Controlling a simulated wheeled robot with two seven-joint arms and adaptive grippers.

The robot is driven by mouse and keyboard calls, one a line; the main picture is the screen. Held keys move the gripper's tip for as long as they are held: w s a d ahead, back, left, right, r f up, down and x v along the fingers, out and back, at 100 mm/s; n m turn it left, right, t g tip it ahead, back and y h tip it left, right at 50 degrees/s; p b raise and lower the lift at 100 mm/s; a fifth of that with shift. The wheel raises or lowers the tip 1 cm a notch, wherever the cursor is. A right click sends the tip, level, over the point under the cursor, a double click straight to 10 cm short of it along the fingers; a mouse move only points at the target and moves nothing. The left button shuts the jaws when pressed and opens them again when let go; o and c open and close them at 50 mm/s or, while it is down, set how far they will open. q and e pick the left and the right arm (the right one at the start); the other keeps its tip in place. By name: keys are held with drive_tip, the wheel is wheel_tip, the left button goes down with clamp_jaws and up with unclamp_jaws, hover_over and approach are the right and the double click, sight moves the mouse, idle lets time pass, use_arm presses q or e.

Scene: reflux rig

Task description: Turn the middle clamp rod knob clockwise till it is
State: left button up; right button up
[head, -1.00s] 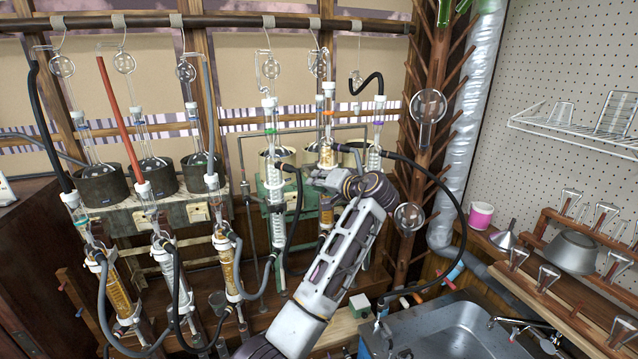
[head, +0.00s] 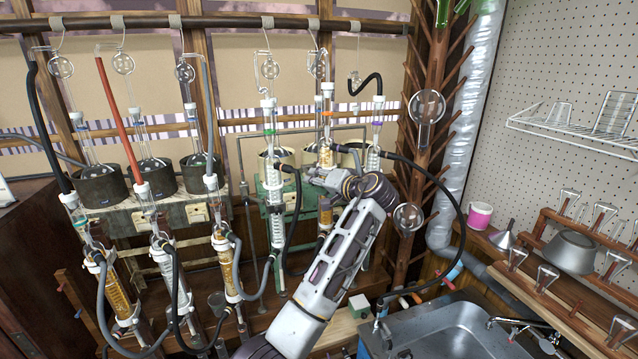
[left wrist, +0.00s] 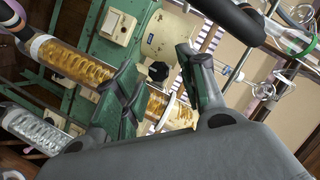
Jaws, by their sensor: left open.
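My left gripper (head: 320,178) reaches up to the glassware rig at the centre back in the head view. In the left wrist view its two fingers (left wrist: 160,84) are apart. A small black knob (left wrist: 158,71) shows in the gap between the fingertips, against the green and cream apparatus. I cannot tell whether a finger touches it or which clamp rod it belongs to. A glass condenser with an amber coil (left wrist: 72,62) runs behind the left finger, its lower part (left wrist: 168,107) showing between the fingers. In the head view the gripper hides the knob. My right gripper is not in view.
Several glass condensers with hoses, such as the one at left (head: 115,292), stand along the back. A black hose (head: 447,190) loops right of my arm. A green stand (head: 272,197) is left of the gripper. A metal sink (head: 440,325) lies at lower right.

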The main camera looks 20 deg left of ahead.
use_arm(q)
drive_tip(key=v, duration=0.8)
idle(0.4)
drive_tip(key=shift+f, duration=0.1)
